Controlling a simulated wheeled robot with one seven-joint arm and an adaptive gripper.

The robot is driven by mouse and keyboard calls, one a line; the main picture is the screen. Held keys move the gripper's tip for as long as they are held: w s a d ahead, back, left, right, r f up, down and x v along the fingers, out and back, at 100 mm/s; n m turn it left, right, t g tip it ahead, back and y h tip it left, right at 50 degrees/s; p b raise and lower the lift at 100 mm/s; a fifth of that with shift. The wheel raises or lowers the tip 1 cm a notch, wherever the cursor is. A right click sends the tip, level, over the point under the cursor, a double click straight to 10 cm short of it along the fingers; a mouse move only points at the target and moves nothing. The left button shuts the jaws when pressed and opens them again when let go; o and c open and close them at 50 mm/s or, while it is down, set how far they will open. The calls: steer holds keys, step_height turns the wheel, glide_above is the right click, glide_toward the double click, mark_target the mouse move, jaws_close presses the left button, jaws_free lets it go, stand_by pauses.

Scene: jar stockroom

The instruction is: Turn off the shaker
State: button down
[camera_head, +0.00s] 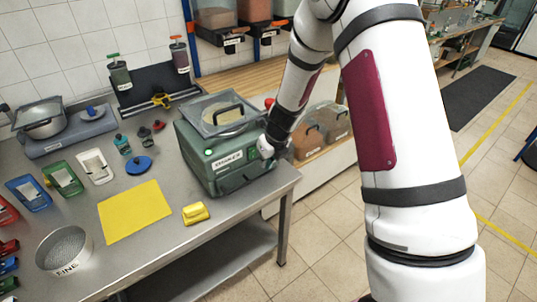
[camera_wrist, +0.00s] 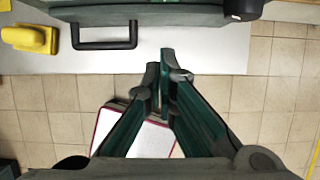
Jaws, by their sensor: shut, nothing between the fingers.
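The shaker (camera_head: 225,160) is a dark green box with a white label, standing at the right end of the steel table. A small green light (camera_head: 208,152) glows on its front. A clear tray with a black handle sits on top. In the head view my gripper cannot be made out at the shaker's right side.
A yellow block (camera_head: 196,212) lies in front of the shaker, beside a yellow mat (camera_head: 135,211). A blue disc (camera_head: 139,165), small bottles and a sieve (camera_head: 64,250) share the table.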

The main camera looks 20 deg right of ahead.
mark_target(253, 153)
steer(key=w, duration=0.2)
steer(key=w+a, duration=0.1)
steer(key=w, duration=0.1)
steer(key=shift+a+r, duration=0.15)
steer(key=shift+w+a+r, duration=0.15)
steer(key=shift+w+r, duration=0.05)
steer(key=shift+w, duration=0.2)
stand_by(0.4)
steer(key=shift+r, duration=0.8)
